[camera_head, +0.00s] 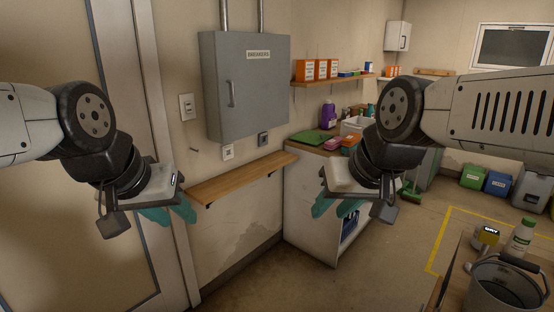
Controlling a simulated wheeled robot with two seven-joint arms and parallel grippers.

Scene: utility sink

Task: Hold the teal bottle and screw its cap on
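No teal bottle or loose cap can be made out in the head view. My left gripper (170,213) hangs at the left in front of the door frame, its teal fingers apart and nothing seen between them. My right gripper (334,208) hangs near the middle, in front of the white cabinet, its teal fingers also apart and apparently empty.
A grey metal bucket (502,285) and a small labelled can (485,237) are near the white bottle. A wooden wall shelf (240,178) is bare. The counter (318,150) holds a purple bottle (328,114) and a green item (310,137). Open floor lies between.

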